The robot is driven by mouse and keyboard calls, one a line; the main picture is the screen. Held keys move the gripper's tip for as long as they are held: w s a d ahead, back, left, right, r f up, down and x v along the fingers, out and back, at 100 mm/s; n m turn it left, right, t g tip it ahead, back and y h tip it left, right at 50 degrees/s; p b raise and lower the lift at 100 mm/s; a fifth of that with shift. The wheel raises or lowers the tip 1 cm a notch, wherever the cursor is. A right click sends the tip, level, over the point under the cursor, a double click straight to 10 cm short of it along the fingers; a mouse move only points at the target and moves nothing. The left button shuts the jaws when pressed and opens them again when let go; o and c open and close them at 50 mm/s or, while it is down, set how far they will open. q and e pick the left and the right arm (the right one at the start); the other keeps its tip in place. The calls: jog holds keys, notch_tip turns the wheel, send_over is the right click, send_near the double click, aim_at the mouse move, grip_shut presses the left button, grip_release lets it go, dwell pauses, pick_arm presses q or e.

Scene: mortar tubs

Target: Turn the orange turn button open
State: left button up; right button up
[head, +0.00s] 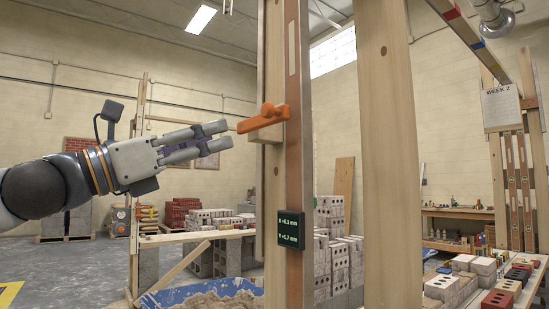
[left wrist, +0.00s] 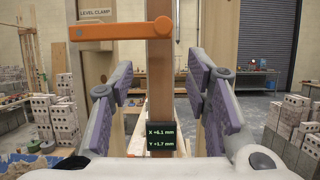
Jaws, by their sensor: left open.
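The orange turn button (head: 263,118) is a bar with a raised knob, mounted at a pale wooden block on the upright. It lies roughly level, with one end over the brown post (head: 297,175). In the left wrist view the button (left wrist: 92,29) is at upper left, its right end reaching across the post (left wrist: 160,60). My left gripper (head: 229,134) is open and empty, just left of the button and slightly lower in the head view; I see no contact. Its fingers (left wrist: 160,78) stand on either side of the post in the left wrist view. My right gripper is not in view.
A display (head: 288,228) on the post reads X +6.1 mm, Y +1.7 mm. A label (left wrist: 95,13) reads LEVEL CLAMP. A pale timber upright (head: 388,180) stands to the right. A blue mortar tub (head: 160,300) sits below, with brick stacks behind.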

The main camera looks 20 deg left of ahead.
aim_at(264, 112)
pick_arm(q)
jog(key=x, duration=0.3)
jog(key=r+x, duration=0.1)
jog(key=x, duration=0.3)
jog(key=s+r+x, duration=0.1)
jog(key=x, duration=0.2)
jog(key=shift+w+d+r, duration=0.1)
jog(key=shift+w+d, duration=0.05)
jog(key=shift+w, duration=0.05)
jog(key=shift+w+d+r, duration=0.2)
jog(key=shift+w+d, duration=0.15)
jog(key=shift+w, duration=0.15)
grip_shut()
